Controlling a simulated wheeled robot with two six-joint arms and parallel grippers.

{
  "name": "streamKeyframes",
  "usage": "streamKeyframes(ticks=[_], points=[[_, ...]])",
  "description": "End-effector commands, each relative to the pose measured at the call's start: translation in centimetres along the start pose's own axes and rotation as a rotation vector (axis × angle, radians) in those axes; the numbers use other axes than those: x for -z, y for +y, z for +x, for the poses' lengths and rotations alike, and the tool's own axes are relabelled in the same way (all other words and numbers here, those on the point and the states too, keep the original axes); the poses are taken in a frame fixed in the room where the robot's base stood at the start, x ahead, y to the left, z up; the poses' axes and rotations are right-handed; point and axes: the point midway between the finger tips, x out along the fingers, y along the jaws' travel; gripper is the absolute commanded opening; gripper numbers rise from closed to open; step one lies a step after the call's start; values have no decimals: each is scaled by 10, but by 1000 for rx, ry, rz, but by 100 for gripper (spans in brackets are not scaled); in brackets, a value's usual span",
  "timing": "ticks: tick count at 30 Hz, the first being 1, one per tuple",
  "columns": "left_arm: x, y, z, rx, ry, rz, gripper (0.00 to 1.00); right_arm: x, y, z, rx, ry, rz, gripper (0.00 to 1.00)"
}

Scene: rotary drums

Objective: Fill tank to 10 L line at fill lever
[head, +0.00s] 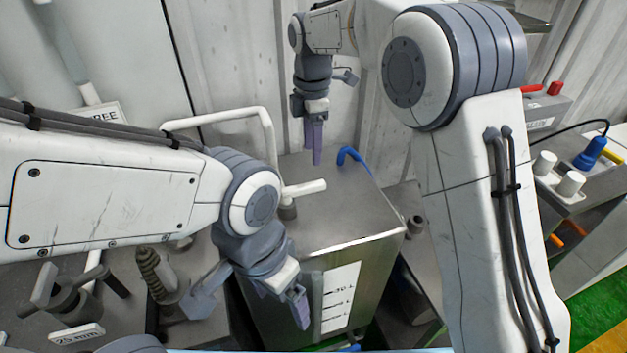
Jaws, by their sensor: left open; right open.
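The metal tank (345,225) is a grey box in the middle with a closed-looking flat top. Its front carries a white scale panel (342,292) with small marks, partly hidden by my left gripper; I cannot tell any liquid level. A white lever handle (306,188) on a dark post (287,208) shows at the tank's left edge; I cannot tell if it is the fill lever. My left gripper (300,308) is open, empty, in front of the tank and left of the scale. My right gripper (317,150) is open, pointing down behind the tank's top.
A blue hooked pipe (355,156) rises at the tank's back. A white bent rail (225,116) stands behind left. Valve fittings (70,295) and a coiled spring part (156,272) crowd the left bench. A blue plug (590,152) and white knobs (571,183) are at right.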

Motion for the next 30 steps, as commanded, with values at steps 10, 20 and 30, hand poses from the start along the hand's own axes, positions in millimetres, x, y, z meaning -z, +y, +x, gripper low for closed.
streamKeyframes(ticks=[10,20,30], points=[[0,0,-7,0,0,0,89,-1,-2,60,5,0,3,57],[1,1,-10,0,0,0,89,-1,-2,96,1,0,4,57],[1,1,-10,0,0,0,89,0,-1,98,-1,0,3,38]])
